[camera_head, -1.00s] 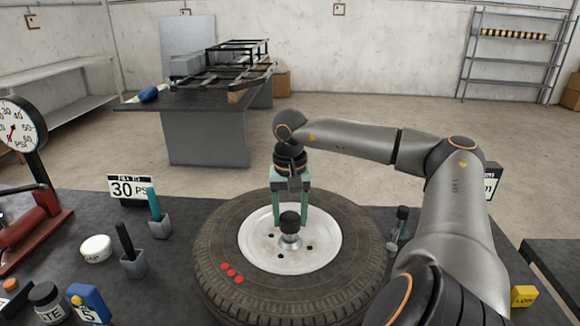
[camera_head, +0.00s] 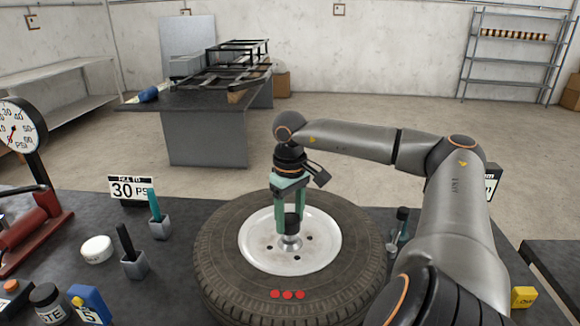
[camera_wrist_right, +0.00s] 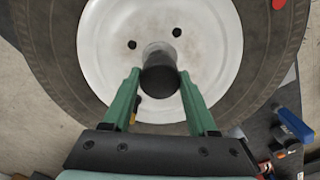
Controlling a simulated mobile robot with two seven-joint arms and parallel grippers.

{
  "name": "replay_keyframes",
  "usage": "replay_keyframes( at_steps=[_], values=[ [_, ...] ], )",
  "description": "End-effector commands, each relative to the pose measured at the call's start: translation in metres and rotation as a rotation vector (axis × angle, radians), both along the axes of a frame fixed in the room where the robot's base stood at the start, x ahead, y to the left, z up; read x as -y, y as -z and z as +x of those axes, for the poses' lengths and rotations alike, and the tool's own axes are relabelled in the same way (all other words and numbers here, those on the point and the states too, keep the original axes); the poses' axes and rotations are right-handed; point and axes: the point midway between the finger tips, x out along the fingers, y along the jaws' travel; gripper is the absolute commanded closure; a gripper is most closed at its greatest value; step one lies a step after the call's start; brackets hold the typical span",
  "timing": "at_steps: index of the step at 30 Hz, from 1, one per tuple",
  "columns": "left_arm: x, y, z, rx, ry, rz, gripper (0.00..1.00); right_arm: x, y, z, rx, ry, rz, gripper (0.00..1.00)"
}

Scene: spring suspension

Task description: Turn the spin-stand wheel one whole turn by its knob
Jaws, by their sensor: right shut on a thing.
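The wheel (camera_head: 325,255) is a black tyre on a white rim, lying flat on the dark bench. A black knob (camera_head: 292,222) stands on a metal hub at the rim's centre. My right gripper (camera_head: 291,228) comes down from above with its green fingers around the knob, shut on it. In the right wrist view the knob (camera_wrist_right: 159,80) sits between the two green fingertips. My left gripper is not in view.
A 30 PSI sign (camera_head: 130,189), a white cap (camera_head: 96,249) and small grey holders (camera_head: 134,264) stand left of the wheel. A pressure gauge (camera_head: 20,125) is at the far left. A small bottle (camera_head: 402,222) stands right of the tyre.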

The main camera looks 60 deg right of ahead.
Motion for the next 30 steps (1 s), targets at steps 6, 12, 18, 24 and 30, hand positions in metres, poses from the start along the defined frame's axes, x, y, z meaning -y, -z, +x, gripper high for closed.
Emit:
replay_keyframes(
  at_steps=[6,12,18,24,30],
  values=[
    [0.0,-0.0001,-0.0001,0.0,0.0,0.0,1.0,0.0002,-0.0002,-0.0001,0.0,-0.034,-0.001,1.0],
    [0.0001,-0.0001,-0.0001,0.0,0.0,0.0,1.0,0.0002,-0.0002,-0.0001,0.0,-0.038,-0.001,1.0],
    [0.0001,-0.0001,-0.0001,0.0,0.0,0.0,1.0,0.0002,-0.0001,-0.0001,0.0,-0.037,-0.001,0.4],
    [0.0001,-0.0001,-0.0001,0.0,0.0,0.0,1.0,0.0002,-0.0001,-0.0001,0.0,-0.036,0.0,0.18],
    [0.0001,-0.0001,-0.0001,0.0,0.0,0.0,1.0,0.0001,0.0,-0.0001,0.0,-0.036,0.0,0.11]
  ],
)
